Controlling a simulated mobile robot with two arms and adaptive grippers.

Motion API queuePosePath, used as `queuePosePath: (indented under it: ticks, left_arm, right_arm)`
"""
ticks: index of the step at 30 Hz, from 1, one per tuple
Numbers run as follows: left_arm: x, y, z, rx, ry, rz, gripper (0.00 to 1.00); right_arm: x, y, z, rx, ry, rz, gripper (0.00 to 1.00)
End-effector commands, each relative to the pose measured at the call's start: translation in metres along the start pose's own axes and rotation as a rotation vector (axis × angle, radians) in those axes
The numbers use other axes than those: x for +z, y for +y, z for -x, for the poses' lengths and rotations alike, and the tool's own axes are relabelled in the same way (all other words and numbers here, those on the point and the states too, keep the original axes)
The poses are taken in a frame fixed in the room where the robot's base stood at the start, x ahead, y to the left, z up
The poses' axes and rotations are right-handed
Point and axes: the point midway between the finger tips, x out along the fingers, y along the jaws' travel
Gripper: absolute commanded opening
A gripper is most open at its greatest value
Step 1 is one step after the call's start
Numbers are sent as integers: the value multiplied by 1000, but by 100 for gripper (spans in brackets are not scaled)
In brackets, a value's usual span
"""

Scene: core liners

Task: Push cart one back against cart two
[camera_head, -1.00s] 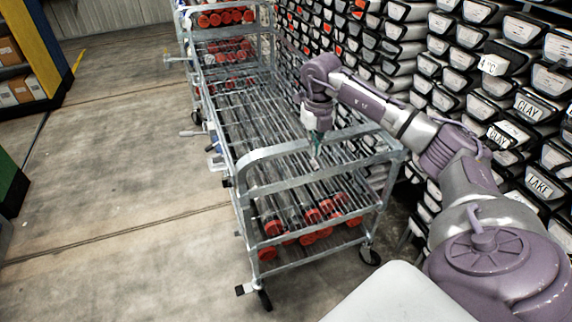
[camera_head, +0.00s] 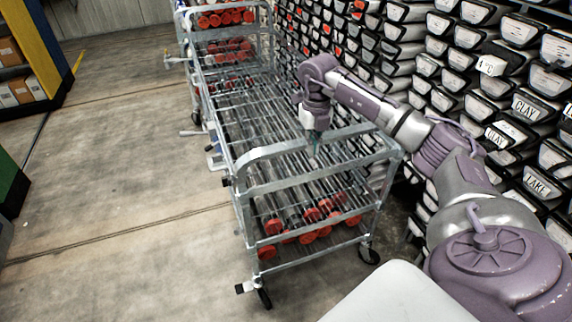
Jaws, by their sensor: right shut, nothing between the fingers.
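Cart one (camera_head: 268,186) is the near grey metal cart on casters, with a curved push rail at its front end. Its lower shelf holds several clear core liners with red caps (camera_head: 267,252). Cart two (camera_head: 222,33) seems to be the cart behind it at the top, with red-capped liners on its upper shelf; the carts overlap in view, so I cannot tell whether they touch. My right gripper (camera_head: 313,149) is shut and empty, pointing down at the front rail of cart one. I cannot tell whether it touches the rail. My left gripper is not in view.
A wall of racked core boxes (camera_head: 480,70) runs close along the right side of the carts. The concrete floor (camera_head: 110,170) on the left is clear. A blue and yellow shelf (camera_head: 50,50) stands at far left, with a dark green object (camera_head: 12,185) nearer.

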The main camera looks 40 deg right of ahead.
Motion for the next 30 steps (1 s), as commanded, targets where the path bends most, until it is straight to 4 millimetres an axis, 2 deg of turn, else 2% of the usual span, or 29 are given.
queuePosePath:
  ticks: [8, 27, 30]
  left_arm:
    - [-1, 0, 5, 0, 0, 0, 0]
    - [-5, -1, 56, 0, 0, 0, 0]
    - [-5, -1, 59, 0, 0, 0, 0]
  right_arm:
    - [-5, 0, 6, 2, -6, -1, 0]
    - [-6, 0, 68, 1, 0, 1, 0]
    - [-6, 0, 72, 1, 1, 1, 0]
